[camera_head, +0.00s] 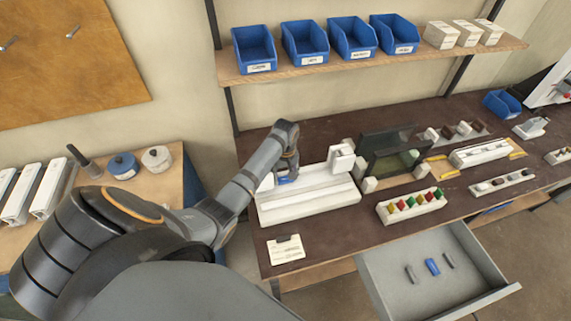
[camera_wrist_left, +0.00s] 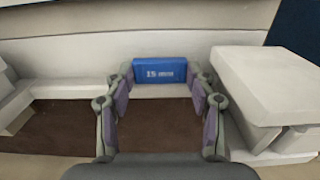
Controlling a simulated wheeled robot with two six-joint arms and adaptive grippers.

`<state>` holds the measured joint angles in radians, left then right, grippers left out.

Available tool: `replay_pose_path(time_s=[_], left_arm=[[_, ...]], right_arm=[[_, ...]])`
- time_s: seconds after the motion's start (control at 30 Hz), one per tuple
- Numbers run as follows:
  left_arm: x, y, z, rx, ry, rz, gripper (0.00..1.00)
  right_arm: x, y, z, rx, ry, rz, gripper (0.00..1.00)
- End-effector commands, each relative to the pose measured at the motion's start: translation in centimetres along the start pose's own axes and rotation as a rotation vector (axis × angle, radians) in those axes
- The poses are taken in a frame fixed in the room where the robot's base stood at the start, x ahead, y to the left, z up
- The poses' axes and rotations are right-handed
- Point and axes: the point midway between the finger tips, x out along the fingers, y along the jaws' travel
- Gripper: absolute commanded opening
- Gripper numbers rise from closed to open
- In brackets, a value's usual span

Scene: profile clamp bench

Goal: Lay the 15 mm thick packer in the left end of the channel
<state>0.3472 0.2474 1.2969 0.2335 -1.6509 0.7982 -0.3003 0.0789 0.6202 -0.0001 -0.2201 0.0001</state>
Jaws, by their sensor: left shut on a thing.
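The blue packer (camera_wrist_left: 160,70) is marked 15 and sits between the fingertips of my left gripper (camera_wrist_left: 162,82), which is shut on it. In the head view, my left gripper (camera_head: 289,172) reaches down at the left part of the long white channel (camera_head: 312,201), with a bit of the blue packer (camera_head: 285,180) showing below it. In the wrist view, a pale wall lies behind the packer and a pale strip below it. I cannot tell whether the packer touches the channel floor. My right gripper is not in view.
A white clamp block (camera_head: 341,158) stands at the channel's right end, and a pale block (camera_wrist_left: 267,90) is close right of the fingers. An open drawer (camera_head: 395,298) holds a blue piece (camera_head: 432,267) and two grey ones.

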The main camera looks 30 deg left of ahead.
Motion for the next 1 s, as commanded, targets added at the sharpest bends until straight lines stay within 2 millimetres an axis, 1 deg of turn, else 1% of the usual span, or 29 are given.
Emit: replay_pose_path(time_s=[0.23,0.37,0.4,0.5,0.6,1.0], left_arm=[[0.81,0.01,0.02,0.000,0.000,0.000,0.41],[0.70,0.01,0.01,0.000,0.000,0.000,0.41],[0.70,0.01,0.01,0.000,0.000,0.000,0.57],[0.69,0.01,0.00,0.000,0.000,0.000,0.71],[0.69,0.00,0.00,0.000,0.000,0.000,0.82],[0.70,-0.01,0.00,0.000,0.000,0.000,0.82]], right_arm=[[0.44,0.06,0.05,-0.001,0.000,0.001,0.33],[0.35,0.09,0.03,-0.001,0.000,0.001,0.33],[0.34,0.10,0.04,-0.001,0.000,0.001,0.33],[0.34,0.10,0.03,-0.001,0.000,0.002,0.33],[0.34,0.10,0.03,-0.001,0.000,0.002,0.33],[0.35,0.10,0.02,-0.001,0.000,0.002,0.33]])
